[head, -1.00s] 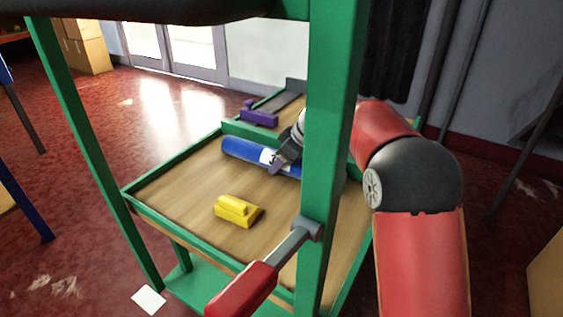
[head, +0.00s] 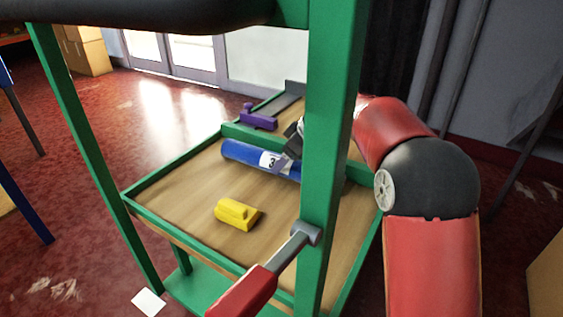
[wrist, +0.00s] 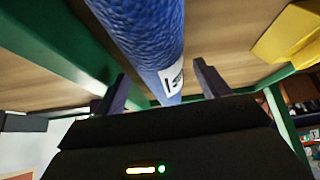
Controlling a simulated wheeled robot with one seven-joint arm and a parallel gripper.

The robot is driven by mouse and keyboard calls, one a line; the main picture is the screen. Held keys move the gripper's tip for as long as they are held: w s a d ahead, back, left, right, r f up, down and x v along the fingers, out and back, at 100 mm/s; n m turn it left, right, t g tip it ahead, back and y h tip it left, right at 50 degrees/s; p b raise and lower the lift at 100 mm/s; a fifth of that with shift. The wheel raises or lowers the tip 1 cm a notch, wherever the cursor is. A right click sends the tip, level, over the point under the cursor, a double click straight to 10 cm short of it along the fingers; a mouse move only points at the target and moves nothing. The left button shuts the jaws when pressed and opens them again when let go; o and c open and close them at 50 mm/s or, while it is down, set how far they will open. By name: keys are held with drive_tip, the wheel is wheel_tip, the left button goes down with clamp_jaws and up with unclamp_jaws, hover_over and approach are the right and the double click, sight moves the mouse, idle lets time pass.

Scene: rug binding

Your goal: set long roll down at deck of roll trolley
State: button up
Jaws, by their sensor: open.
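The long roll (head: 240,153) is blue with a white label. In the head view it lies on the wooden deck (head: 195,187) of the green-framed trolley, along the deck's back edge; its right end is hidden behind the green post. My gripper (head: 283,163) is at the label, partly hidden by the post. In the wrist view the roll (wrist: 140,35) passes between the two spread fingers of my gripper (wrist: 162,85), which are apart from its sides.
A yellow block-shaped object (head: 237,214) lies on the deck in front of the roll. A purple tool (head: 258,119) sits beyond the deck's back rail. A green post (head: 330,150) and a red-handled bar (head: 262,277) stand in front. The deck's left part is clear.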

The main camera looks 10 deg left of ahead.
drive_tip(key=p+v, duration=0.1)
drive_tip(key=v, duration=0.8)
drive_tip(key=shift+r, duration=0.1)
drive_tip(key=s+d+r+m+t+h, duration=0.1)
drive_tip(key=s+d+r+m+h, duration=0.2)
drive_tip(key=s+d, duration=0.5)
drive_tip(key=s+d+f+m+t+h, duration=0.1)
drive_tip(key=s+d+m, duration=0.3)
drive_tip(key=s, duration=0.4)
drive_tip(key=s+d+f+m+t+h, duration=0.1)
drive_tip(key=s+d+f+m, duration=0.3)
drive_tip(key=s+d, duration=0.2)
drive_tip(key=s+d+f+m+h, duration=0.1)
drive_tip(key=s+d+m, duration=0.3)
drive_tip(key=s, duration=0.6)
drive_tip(key=shift+s+d+f+t, duration=0.4)
drive_tip(key=shift+d+f, duration=0.45)
